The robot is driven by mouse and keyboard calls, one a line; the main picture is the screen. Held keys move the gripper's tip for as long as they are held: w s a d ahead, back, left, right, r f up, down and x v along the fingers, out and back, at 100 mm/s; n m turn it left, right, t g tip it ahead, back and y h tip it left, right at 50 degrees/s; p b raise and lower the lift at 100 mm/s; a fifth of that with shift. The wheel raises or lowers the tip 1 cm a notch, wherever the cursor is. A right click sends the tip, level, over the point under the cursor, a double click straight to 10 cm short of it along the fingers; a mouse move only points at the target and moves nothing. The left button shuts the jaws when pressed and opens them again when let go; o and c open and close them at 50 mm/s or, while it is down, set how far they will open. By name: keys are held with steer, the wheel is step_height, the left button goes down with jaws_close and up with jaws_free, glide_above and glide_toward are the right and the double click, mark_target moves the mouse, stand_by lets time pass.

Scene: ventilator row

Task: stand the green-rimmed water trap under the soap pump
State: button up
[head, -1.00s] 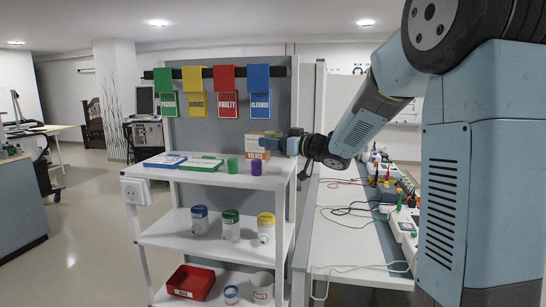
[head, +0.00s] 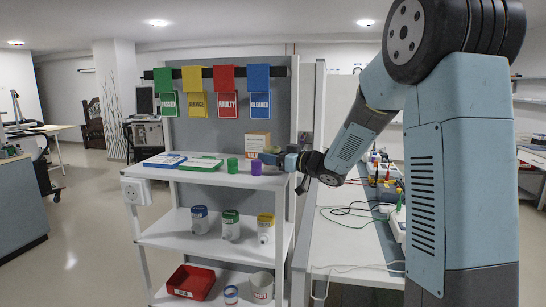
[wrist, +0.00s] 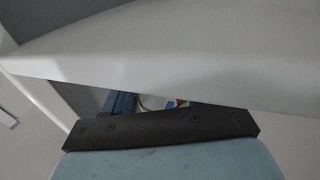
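I cannot make out the soap pump in either view. My gripper (head: 266,158) is at the right end of the top shelf, above and to the right of the green-rimmed trap and apart from it. It appears close to the purple cup and the carton. Its fingers are too small to tell open from shut, and I see nothing held. The wrist view shows mostly a pale shelf board.
The top shelf (head: 215,178) holds blue and green flat boxes, a green cup (head: 232,165), a purple cup (head: 256,168) and a carton (head: 257,141). Below are a red bin (head: 191,282) and a white bucket (head: 261,287). A cable-strewn bench (head: 335,250) is at right.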

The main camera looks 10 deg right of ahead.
steer(key=shift+o, duration=0.7)
steer(key=shift+d+r, duration=0.1)
